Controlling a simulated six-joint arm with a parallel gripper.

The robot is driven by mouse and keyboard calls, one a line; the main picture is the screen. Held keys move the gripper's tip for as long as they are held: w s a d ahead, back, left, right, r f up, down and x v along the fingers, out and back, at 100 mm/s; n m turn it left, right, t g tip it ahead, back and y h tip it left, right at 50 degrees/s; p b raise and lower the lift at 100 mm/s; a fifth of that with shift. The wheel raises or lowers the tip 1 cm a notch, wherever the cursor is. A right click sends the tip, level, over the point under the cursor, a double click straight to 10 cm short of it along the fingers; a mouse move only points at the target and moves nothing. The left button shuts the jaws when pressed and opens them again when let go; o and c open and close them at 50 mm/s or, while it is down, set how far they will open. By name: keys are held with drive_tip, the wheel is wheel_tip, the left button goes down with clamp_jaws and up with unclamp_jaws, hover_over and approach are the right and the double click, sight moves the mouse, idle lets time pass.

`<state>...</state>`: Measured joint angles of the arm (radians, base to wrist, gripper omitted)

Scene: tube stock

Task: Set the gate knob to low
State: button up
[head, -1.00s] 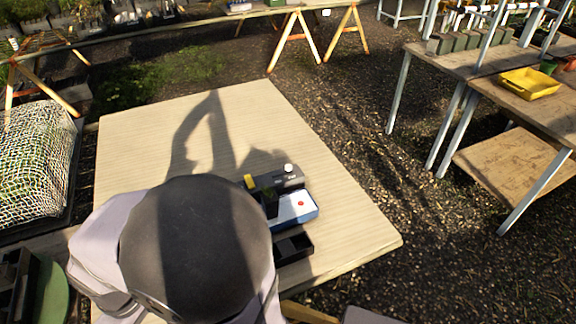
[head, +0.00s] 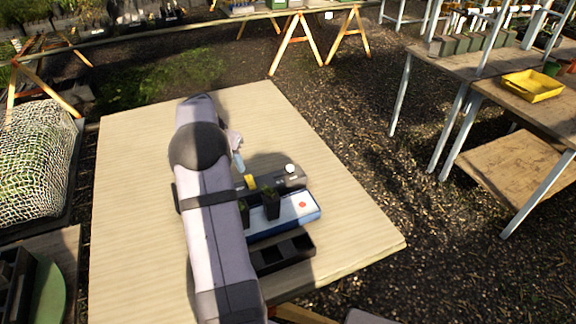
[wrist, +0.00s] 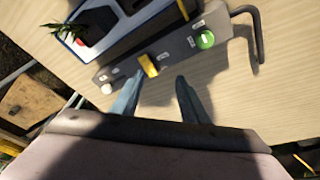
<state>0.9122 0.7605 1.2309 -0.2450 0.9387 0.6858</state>
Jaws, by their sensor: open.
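A grey control panel (head: 275,180) stands on the table, with a yellow knob (head: 250,182) at its left part in the head view. In the wrist view the yellow knob (wrist: 148,65) sits tilted near the panel's middle (wrist: 172,52), with small white labels too small to read. I cannot tell which setting it marks. My gripper (wrist: 159,79) is open and empty; its two blue-grey fingers point at the panel, the left fingertip close to the yellow knob. In the head view my gripper (head: 239,163) is just behind the panel and partly hidden by my arm.
The panel also bears a white knob (head: 290,168) and a green button (wrist: 205,39). A bent dark rod (wrist: 257,35) is beside it. A blue-and-white tray (head: 300,208) with potted plants and a black tray (head: 285,251) lie nearer. The table's far part is clear.

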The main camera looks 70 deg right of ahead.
sight(289, 167)
drive_tip(key=s+d+f+m+g+h, duration=0.15)
drive_tip(key=s+d+m, duration=0.35)
drive_tip(key=s+d, duration=0.75)
drive_tip(key=shift+y, duration=0.25)
drive_tip(key=shift+w+p+x, duration=0.15)
drive_tip(key=shift+p+x, duration=0.4)
drive_tip(key=shift+x, duration=1.45)
drive_tip(key=shift+w+p+x, duration=0.2)
drive_tip(key=shift+p+x, duration=0.3)
drive_tip(key=shift+x, duration=1.55)
drive_tip(key=shift+f, duration=0.1)
drive_tip(key=shift+c, duration=0.6)
clamp_jaws()
